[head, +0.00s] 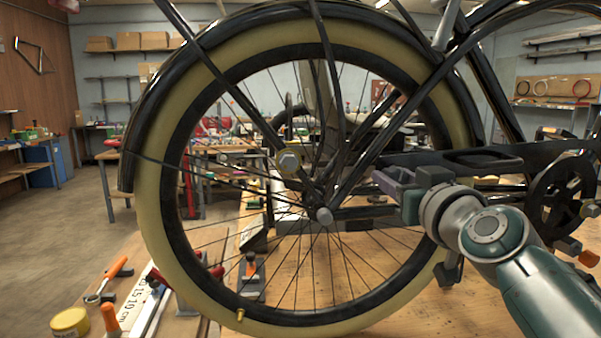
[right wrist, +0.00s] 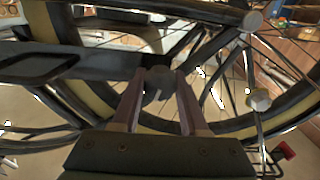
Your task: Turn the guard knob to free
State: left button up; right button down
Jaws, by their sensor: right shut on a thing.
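The guard knob (right wrist: 158,82) is a small dark round piece at the edge of the black chain guard (right wrist: 85,68) in the right wrist view. My right gripper (right wrist: 158,100) has one finger on each side of the knob and is shut on it. In the head view the right gripper (head: 382,181) reaches in from the right, beside the wheel's spokes and below the black guard (head: 470,157). There the fingers and dark frame parts hide the knob. I cannot tell which way the knob is turned. My left gripper is not in view.
The large cream-tyred wheel (head: 160,215) with thin spokes and black frame tubes stands close around the gripper. A chainring and crank (head: 562,195) are at the right. Tools and a yellow tin (head: 70,322) lie at the lower left. The wooden bench (head: 430,310) is partly bare.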

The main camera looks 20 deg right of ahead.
jog(key=m, duration=0.3)
jog(key=shift+r+m+p, duration=0.1)
jog(key=shift+m+p, duration=0.3)
jog(key=m, duration=0.3)
jog(key=shift+m+p, duration=0.3)
jog(key=m, duration=0.3)
jog(key=shift+m, duration=0.3)
jog(key=m, duration=0.3)
jog(key=shift+p, duration=0.3)
jog(key=shift+m, duration=0.7)
jog(key=shift+c, duration=2.2)
grip_release()
